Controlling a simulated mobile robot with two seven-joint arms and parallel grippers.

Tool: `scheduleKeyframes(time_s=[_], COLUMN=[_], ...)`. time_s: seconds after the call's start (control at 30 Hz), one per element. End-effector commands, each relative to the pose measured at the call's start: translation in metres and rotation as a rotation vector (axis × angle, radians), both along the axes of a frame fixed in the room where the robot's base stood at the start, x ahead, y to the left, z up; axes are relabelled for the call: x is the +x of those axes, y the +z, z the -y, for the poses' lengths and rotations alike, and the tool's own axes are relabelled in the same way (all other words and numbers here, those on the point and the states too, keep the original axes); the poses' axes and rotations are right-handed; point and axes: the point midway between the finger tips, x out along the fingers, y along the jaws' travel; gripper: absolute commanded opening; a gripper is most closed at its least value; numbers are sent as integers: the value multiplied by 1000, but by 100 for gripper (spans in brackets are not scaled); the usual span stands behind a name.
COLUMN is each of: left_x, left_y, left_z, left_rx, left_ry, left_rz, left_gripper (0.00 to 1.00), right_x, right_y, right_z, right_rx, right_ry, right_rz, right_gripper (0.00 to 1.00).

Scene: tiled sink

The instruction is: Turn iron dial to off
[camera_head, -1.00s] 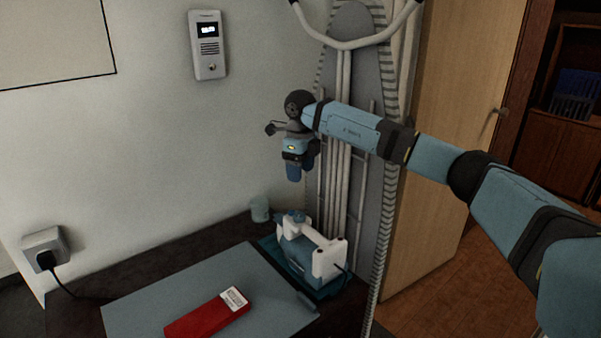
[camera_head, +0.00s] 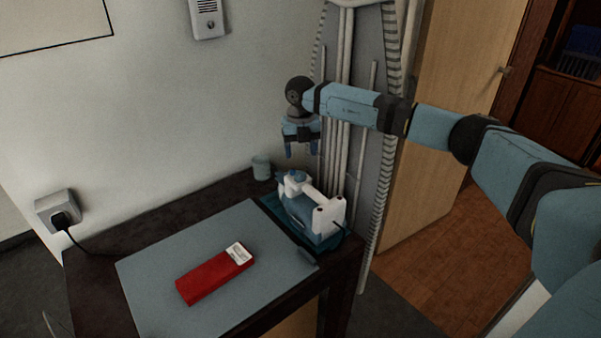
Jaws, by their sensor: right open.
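The iron (camera_head: 300,205), blue and white, rests on a teal base at the back right corner of the dark table. A small blue dial (camera_head: 297,176) shows on its top at the left end. My right gripper (camera_head: 302,154) points down above the iron, a short gap over the dial. Its two fingers are apart with nothing between them. The dial's setting is too small to read. My left gripper does not show.
A grey mat (camera_head: 165,280) with a red box (camera_head: 213,276) covers much of the table (camera_head: 120,240). A small pale cup (camera_head: 261,168) stands behind the iron. A folded ironing board (camera_head: 375,150) leans behind it. A plugged socket (camera_head: 57,211) is at the left.

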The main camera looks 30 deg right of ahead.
Motion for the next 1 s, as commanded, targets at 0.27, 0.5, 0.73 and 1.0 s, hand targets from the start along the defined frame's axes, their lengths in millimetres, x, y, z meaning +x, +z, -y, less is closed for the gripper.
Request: scheduleKeyframes(time_s=[0.27,0.5,0.73,1.0], left_x=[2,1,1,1], left_y=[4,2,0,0], left_z=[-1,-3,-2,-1], left_rx=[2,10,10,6], left_ry=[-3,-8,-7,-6], left_rz=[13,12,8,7], left_gripper=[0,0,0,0], right_x=[0,0,0,0], right_y=[-57,-78,-81,-80], right_z=[-1,0,0,0], right_rx=[-1,0,0,0], right_ry=[3,2,2,3], right_rz=[-1,0,0,0], right_gripper=[62,62,62,21])
